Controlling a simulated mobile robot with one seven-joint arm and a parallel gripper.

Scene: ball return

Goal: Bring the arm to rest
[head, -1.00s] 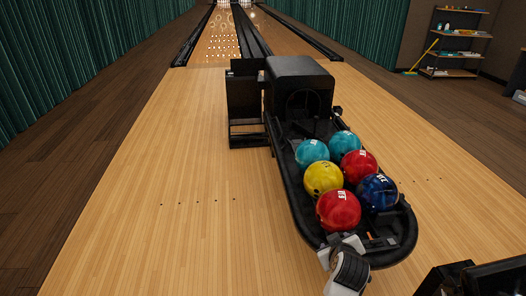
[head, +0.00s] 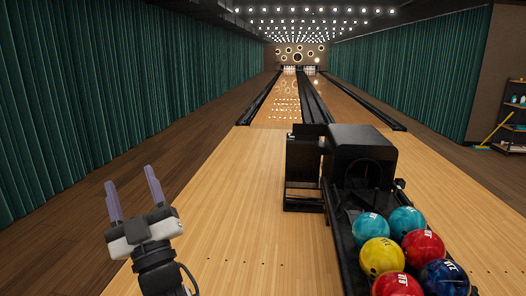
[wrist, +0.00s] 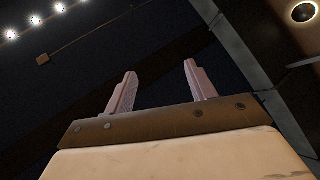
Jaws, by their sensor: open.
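My gripper (head: 132,194) is raised at the lower left of the head view, with its fingers pointing up. Its two fingers stand apart with nothing between them. In the wrist view the gripper (wrist: 160,85) is also open and empty, and behind it are only the dark ceiling and some lights. My gripper is well to the left of the ball return (head: 350,175) and touches nothing.
Several balls lie on the ball return's rack, among them a yellow ball (head: 381,258) and a teal ball (head: 371,228). The wooden floor (head: 240,230) between my gripper and the return is clear. A green curtain (head: 150,80) runs along the left. Shelves (head: 514,125) stand at the far right.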

